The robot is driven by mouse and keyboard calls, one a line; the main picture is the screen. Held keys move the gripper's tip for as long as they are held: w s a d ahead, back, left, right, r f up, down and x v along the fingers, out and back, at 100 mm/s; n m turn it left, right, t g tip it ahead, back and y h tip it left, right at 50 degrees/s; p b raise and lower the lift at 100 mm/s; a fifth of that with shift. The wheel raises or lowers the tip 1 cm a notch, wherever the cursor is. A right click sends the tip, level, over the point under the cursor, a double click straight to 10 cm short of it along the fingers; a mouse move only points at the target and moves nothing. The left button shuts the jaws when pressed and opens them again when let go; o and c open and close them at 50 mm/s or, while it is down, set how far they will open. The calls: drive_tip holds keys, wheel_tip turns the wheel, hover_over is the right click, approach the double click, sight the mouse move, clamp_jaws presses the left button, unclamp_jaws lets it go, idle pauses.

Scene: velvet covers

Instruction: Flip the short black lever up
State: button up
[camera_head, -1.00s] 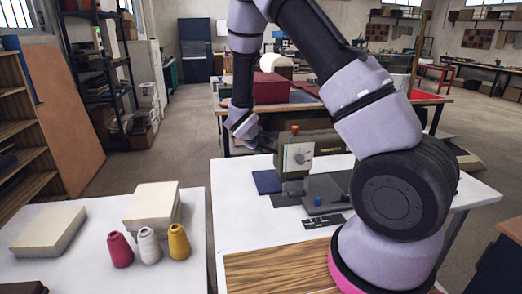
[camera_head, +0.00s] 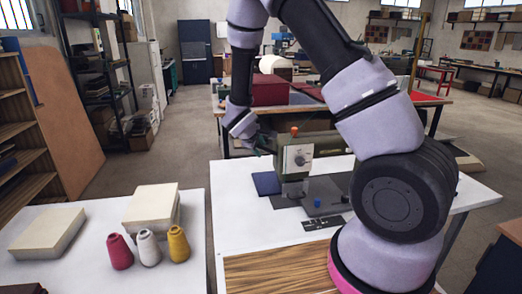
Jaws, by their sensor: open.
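An olive-green machine (camera_head: 318,147) with a pale front plate (camera_head: 297,159) stands on the white table. The front plate carries a round dial, and an orange knob sits on top. I cannot make out the short black lever for certain; it is too small or hidden. My gripper (camera_head: 264,146) is at the left end of the machine's head, pointing down and to the right. Its dark fingers are small and hard to separate from the background. It is open, and I see nothing held in it. Whether it touches the machine cannot be told.
A blue knob (camera_head: 317,203) and a black plate (camera_head: 323,222) are at the machine's base. A dark blue pad (camera_head: 267,183) lies left of it. A striped wooden board (camera_head: 275,273) lies in front. Thread cones (camera_head: 149,246) stand on the left table. My arm hides the machine's right side.

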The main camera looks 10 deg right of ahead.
drive_tip(key=v, duration=0.8)
drive_tip(key=shift+s+r, duration=0.15)
drive_tip(key=shift+r, duration=0.15)
drive_tip(key=shift+a, duration=0.1)
drive_tip(key=s+d+r+m+g, duration=0.3)
drive_tip(key=s+d+r+m, duration=0.65)
drive_tip(key=d+r, duration=0.35)
drive_tip(key=s+a+r+m+t+y, duration=0.2)
drive_tip(key=s+r+m+y, duration=0.3)
drive_tip(key=s+r, duration=0.8)
drive_tip(key=shift+s+a+y, duration=0.65)
drive_tip(key=shift+s+y, duration=0.35)
drive_tip(key=shift+s, duration=0.2)
